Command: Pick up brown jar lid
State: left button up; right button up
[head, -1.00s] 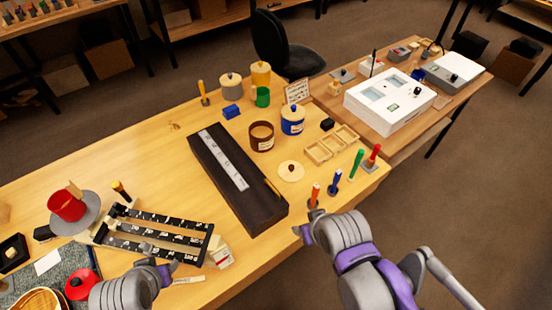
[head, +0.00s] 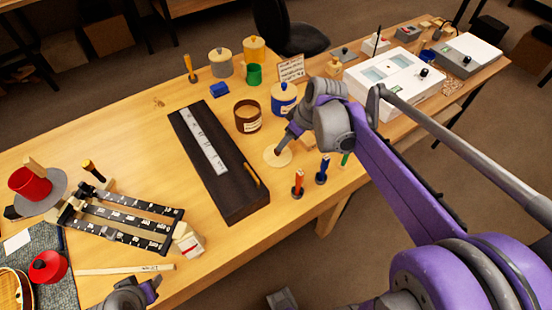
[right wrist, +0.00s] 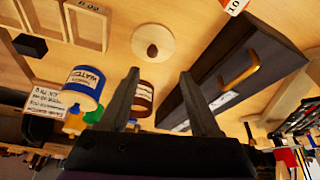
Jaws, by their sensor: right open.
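The brown jar lid (head: 272,161) is a pale round disc with a small brown knob, lying flat on the bench beside the open brown jar (head: 248,117). In the right wrist view the lid (right wrist: 165,33) lies just beyond the fingertips, knob up, and the brown jar (right wrist: 142,100) shows partly behind a finger. My right gripper (head: 284,145) is over the lid, pointing down at it; in the wrist view its fingers (right wrist: 160,74) are apart with nothing held. My left gripper (head: 151,284) is at the bottom left, far from the lid; its jaw opening is unclear.
A long dark case (head: 233,197) lies left of the lid. A blue lidded jar (head: 284,98) stands behind it. Orange (head: 298,185) and blue (head: 322,170) handled tools stand upright in front. Wooden trays (right wrist: 88,25) are nearby, largely hidden by my arm in the head view.

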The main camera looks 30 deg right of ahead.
aim_at(277, 154)
jog(key=x, duration=0.3)
jog(key=d+x, duration=0.1)
jog(key=x, duration=0.3)
jog(key=b+x, duration=0.1)
jog(key=x, duration=0.3)
jog(key=shift+w+d+f, duration=0.2)
jog(key=shift+w, duration=0.25)
grip_shut()
